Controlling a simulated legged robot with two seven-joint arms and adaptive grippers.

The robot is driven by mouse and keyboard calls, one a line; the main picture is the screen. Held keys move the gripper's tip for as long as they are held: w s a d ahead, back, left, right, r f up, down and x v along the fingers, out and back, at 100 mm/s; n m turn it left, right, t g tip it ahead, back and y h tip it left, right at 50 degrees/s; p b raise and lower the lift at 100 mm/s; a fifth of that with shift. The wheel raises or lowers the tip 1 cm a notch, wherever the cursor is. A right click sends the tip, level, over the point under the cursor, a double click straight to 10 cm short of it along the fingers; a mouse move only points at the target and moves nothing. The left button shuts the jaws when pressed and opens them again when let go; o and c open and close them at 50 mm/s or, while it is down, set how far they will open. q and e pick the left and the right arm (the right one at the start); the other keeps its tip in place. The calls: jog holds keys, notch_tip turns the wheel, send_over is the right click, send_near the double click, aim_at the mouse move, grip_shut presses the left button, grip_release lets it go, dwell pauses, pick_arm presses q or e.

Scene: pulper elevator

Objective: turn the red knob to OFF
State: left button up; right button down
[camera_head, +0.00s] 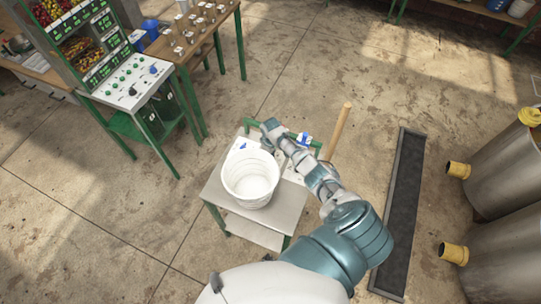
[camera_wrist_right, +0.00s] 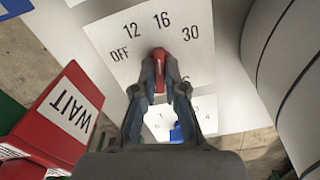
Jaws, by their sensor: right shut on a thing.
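The red knob (camera_wrist_right: 159,54) is on a white dial panel (camera_wrist_right: 110,35) marked OFF, 12, 16 and 30. Another mark at the lower right is partly hidden. The knob's visible end lies just below the 16 and looks roughly in line with it; OFF is to its left. My right gripper (camera_wrist_right: 160,88) is shut on the red knob, with its fingers on either side and hiding the knob's lower part. In the head view my right gripper (camera_head: 270,126) is at the stand behind the white bucket, where the knob cannot be made out. My left gripper is not in view.
A blue knob (camera_wrist_right: 176,132) shows below, behind my fingers. A red WAIT sign (camera_wrist_right: 63,114) is close at left. A white bucket (camera_head: 250,196) stands on a small table (camera_head: 278,216) beside my right arm. A wooden handle (camera_head: 340,128) rises at right.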

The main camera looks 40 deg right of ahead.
jog(key=n, duration=0.3)
jog(key=shift+d+p, duration=0.1)
jog(key=shift+p, duration=0.2)
jog(key=n, duration=0.3)
jog(key=shift+d+n, duration=0.1)
jog(key=shift+n, duration=0.3)
jog(key=n, duration=0.3)
jog(key=shift+w+d+n, duration=0.1)
jog(key=shift+w+n, duration=0.05)
jog(key=shift+n, duration=0.15)
jog(key=shift+w+n+b, duration=0.1)
jog(key=shift+n+b, duration=0.65)
jog(key=shift+n, duration=1.55)
jog(key=c, duration=1.2)
grip_release()
jog(key=shift+c, duration=0.2)
jog(key=shift+w, duration=0.1)
